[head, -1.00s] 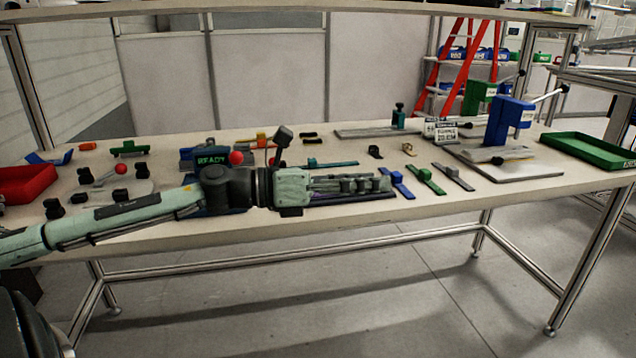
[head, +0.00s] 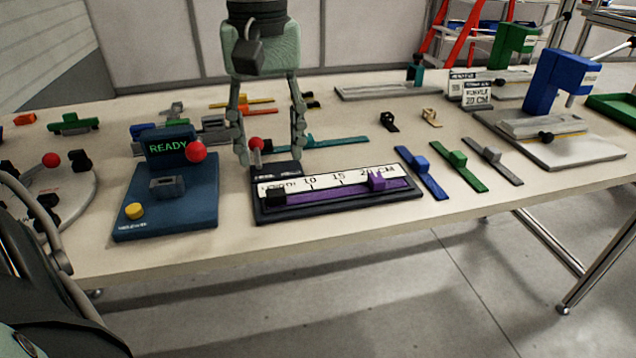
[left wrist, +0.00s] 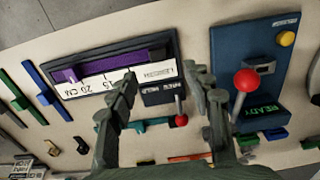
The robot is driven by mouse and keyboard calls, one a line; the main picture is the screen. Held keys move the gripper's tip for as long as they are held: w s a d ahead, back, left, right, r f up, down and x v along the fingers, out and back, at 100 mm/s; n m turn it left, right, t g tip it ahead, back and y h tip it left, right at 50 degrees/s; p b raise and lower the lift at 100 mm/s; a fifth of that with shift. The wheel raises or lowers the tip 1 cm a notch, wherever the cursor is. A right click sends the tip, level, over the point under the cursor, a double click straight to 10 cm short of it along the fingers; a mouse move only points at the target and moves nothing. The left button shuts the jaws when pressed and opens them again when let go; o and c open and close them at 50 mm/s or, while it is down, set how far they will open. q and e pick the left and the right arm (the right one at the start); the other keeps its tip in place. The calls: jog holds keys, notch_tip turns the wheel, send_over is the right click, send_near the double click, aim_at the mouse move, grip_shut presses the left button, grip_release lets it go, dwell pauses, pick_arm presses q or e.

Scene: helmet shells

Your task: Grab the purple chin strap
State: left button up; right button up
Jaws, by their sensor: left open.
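The purple chin strap (head: 345,192) lies flat along the slot of a black measuring fixture (head: 330,212) with a white scale, near the table's front edge. Its raised purple part stands close to the 20 cm mark. In the left wrist view the purple strap (left wrist: 100,68) shows at upper left. My left gripper (head: 269,160) points down, open and empty, above the back left end of the fixture, by its red-knobbed lever (head: 256,144). In the left wrist view its two fingers (left wrist: 162,85) are spread apart, with the strap off to the left. My right gripper is not in view.
A blue READY station (head: 168,205) with a red knob stands left of the fixture. Blue (head: 424,173), green (head: 459,170) and grey (head: 491,160) straps lie to its right. A teal strap (head: 335,145) lies behind. A blue press (head: 556,85) stands at right.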

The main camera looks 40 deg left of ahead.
aim_at(276, 191)
pick_arm(q)
jog(key=f, duration=0.7)
jog(key=shift+s+d, duration=0.1)
jog(key=shift+d, duration=0.15)
grip_shut()
